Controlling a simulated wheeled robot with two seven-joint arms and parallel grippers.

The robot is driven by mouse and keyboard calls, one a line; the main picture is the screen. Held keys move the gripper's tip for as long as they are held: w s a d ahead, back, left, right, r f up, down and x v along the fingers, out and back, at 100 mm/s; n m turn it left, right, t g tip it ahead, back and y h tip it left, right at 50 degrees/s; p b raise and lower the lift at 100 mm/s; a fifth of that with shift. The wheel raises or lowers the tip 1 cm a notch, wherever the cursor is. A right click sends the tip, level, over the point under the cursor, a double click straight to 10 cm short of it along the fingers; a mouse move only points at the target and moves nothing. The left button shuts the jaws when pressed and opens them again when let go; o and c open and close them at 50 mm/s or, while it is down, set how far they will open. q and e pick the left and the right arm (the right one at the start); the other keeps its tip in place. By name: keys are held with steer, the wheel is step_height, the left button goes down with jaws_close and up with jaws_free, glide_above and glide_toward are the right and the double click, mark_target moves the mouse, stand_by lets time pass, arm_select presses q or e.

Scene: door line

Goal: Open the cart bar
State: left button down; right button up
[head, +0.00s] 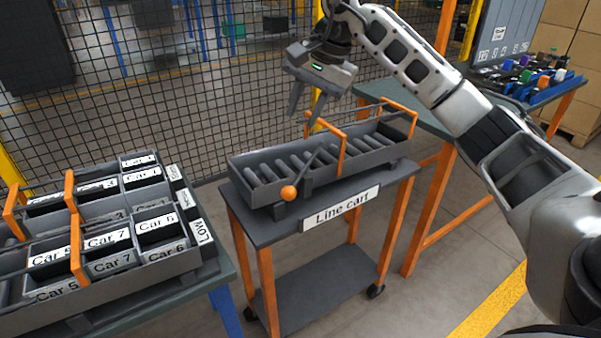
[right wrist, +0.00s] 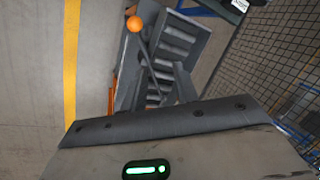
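The line cart (head: 335,205) stands in the middle of the head view with a grey roller tray (head: 240,168) on top. A dark bar with an orange ball end (head: 289,192) sits at the tray's front side and slants up to the right over the rollers. The ball also shows in the right wrist view (right wrist: 134,24), with the bar (right wrist: 148,60) running down from it. My right gripper (head: 307,108) is above the tray's far side, fingers apart and empty, clear of the bar. My left gripper is out of view.
Orange hoops (head: 340,150) rise over the tray. A left table (head: 215,275) holds labelled car bins (head: 170,262). A right table (head: 430,120) carries coloured parts. A black mesh fence (head: 150,110) stands behind the cart. Floor is open at the front right.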

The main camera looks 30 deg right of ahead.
steer(key=s+d, duration=0.1)
steer(key=d, duration=0.1)
glide_toward(298, 177)
steer(key=shift+g+h, duration=0.4)
steer(key=x, duration=0.8)
steer(key=shift+w+a+f, duration=0.15)
steer(key=shift+w+a, duration=0.1)
steer(key=shift+a, duration=0.05)
jaws_close()
